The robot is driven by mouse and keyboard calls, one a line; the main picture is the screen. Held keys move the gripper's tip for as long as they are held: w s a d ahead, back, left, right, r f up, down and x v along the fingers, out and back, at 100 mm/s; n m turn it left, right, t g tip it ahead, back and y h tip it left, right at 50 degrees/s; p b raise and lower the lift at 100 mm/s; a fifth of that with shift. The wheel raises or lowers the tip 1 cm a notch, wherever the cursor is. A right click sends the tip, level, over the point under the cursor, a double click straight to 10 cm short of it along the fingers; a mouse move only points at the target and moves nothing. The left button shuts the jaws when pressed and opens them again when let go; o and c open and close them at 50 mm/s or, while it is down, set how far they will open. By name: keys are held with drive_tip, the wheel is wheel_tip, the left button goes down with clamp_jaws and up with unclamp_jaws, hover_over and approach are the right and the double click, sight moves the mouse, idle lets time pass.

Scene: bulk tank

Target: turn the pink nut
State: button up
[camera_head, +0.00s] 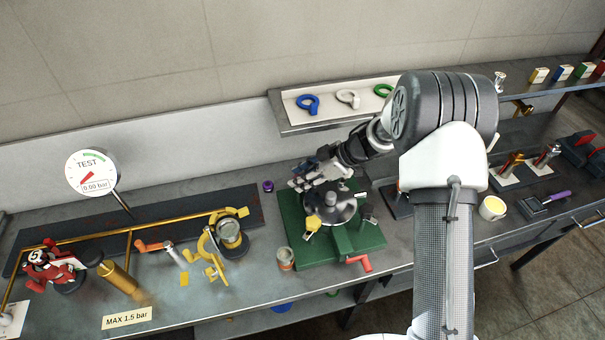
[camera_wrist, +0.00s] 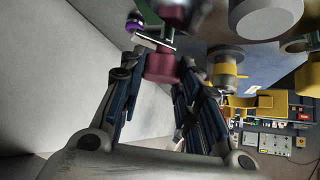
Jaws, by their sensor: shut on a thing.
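The pink nut (camera_wrist: 161,64) shows dark pink in the wrist view, between the tips of my two blue-padded fingers. My gripper (camera_wrist: 160,82) is shut on it from the side. In the head view my gripper (camera_head: 305,180) reaches down over the back of the green base plate (camera_head: 294,240), by a round grey metal part (camera_head: 345,208). I cannot make out the pink nut in the head view, where the gripper covers that spot.
A small purple piece (camera_head: 268,186) lies left of the green plate. A red-handled crank (camera_head: 360,262) is at its front and a small can (camera_head: 285,259) at its left. Yellow fittings (camera_head: 212,246) and a pressure gauge (camera_head: 91,173) stand further left. A shelf (camera_head: 290,122) with coloured rings is behind.

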drive_tip(key=n+p, duration=0.1)
drive_tip(key=p, duration=0.1)
drive_tip(key=n+g+p, duration=0.1)
drive_tip(key=p, duration=0.1)
drive_tip(key=shift+w+r, duration=0.15)
drive_tip(key=shift+r, duration=0.2)
drive_tip(key=shift+w+f+n+g+p, duration=0.1)
drive_tip(key=shift+f+n+g+p, duration=0.15)
drive_tip(key=shift+n+g+p, duration=0.6)
drive_tip(key=shift+g, duration=0.25)
drive_tip(key=o, duration=1.1)
drive_tip(key=shift+c, duration=0.2)
drive_tip(key=shift+f+b, duration=0.1)
drive_tip(key=shift+b, duration=0.35)
drive_tip(key=m+t+b, duration=0.2)
drive_tip(key=b, duration=0.1)
drive_tip(key=shift+s+f, duration=0.2)
drive_tip(key=m+t+b, duration=0.1)
drive_tip(key=m+b, duration=0.1)
drive_tip(key=b, duration=0.3)
drive_tip(key=shift+s+f+m+t, duration=0.1)
drive_tip(key=shift+m+t, duration=0.15)
drive_tip(key=shift+t, duration=0.15)
drive_tip(key=p+v, duration=0.5)
drive_tip(key=v, duration=1.3)
drive_tip(key=shift+a+p, duration=0.2)
drive_tip(key=shift+p, duration=0.15)
